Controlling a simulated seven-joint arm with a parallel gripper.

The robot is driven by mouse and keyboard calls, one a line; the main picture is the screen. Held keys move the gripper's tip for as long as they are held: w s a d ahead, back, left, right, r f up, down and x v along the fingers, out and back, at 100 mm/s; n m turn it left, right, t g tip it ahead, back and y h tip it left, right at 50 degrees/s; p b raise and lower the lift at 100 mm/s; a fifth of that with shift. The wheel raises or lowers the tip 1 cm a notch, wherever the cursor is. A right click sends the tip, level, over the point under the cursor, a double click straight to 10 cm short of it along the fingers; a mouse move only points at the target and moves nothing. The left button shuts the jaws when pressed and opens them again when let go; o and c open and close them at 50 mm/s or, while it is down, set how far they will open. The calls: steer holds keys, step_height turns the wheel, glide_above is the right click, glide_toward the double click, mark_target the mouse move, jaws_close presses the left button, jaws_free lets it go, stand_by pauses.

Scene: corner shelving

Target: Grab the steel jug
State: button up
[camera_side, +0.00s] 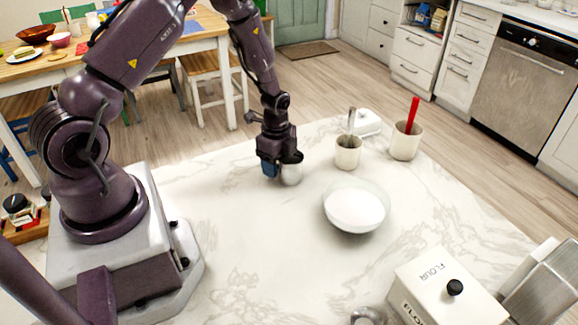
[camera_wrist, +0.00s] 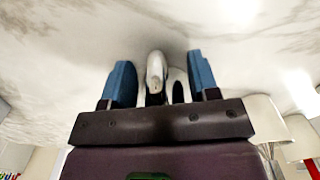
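The steel jug (camera_side: 291,175) stands on the white marble counter, partly hidden by my gripper (camera_side: 280,170), which points down at it. In the wrist view, a pale grey part of the jug (camera_wrist: 156,68) shows between the two blue fingers of my gripper (camera_wrist: 161,75). The fingers are apart, with a gap on each side of that part, so the gripper looks open around the jug. The jug's lower side and any contact with the fingers are not clear.
A white bowl (camera_side: 355,208) stands just right of the jug. Behind it are two cream crocks (camera_side: 347,153) (camera_side: 405,142) holding utensils and a white lidded dish (camera_side: 366,124). A flour box (camera_side: 440,290) is at the front right. The counter front-left of the bowl is clear.

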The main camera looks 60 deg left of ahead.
jaws_close()
steer(key=shift+r, duration=0.1)
